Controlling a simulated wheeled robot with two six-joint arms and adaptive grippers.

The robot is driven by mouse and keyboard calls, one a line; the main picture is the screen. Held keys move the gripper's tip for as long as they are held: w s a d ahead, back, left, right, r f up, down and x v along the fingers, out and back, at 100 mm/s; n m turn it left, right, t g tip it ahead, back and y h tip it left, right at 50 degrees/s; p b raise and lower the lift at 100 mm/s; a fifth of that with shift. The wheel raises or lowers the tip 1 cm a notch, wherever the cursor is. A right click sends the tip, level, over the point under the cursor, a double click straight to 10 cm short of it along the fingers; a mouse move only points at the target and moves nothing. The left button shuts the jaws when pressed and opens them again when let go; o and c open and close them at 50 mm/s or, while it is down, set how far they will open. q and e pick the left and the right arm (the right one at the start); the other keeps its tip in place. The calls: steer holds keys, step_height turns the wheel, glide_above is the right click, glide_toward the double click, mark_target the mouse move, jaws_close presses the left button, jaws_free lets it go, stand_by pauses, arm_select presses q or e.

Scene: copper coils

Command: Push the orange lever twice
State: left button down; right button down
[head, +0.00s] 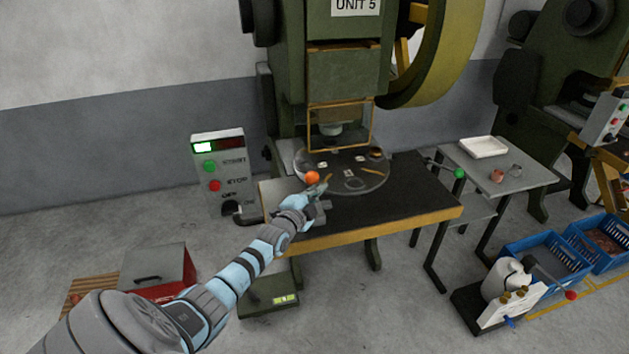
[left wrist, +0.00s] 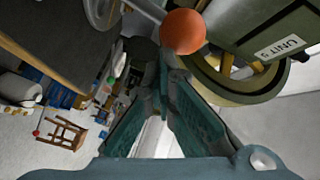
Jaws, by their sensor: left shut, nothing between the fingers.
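The orange ball knob of the lever (head: 312,177) stands at the left front of the round plate on the press table. My left gripper (head: 321,188) is right beside the knob, just below and to its right in the head view. In the left wrist view the orange knob (left wrist: 183,32) is just beyond the shut fingertips (left wrist: 168,72); I cannot tell whether they touch it. The fingers hold nothing. The lever's rod is mostly hidden in the head view. My right gripper is not in view.
The green press marked UNIT 5 (head: 345,75) stands behind the dark table (head: 400,205). A control box (head: 218,165) is at its left. A green-knobbed lever (head: 459,173) sticks out at the right, near a side table with a white tray (head: 484,147). Blue crates (head: 546,258) stand on the floor.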

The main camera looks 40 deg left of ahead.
arm_select(q)
steer(key=shift+s+d+f+p, duration=0.15)
steer(key=shift+s+d+p, duration=0.25)
steer(key=shift+d+p, duration=0.15)
steer(key=s+d+p, duration=0.1)
steer(key=d+p, duration=0.1)
steer(key=s+d+f+p, duration=0.1)
steer(key=d, duration=0.1)
steer(key=shift+s+p, duration=0.4)
stand_by(0.6)
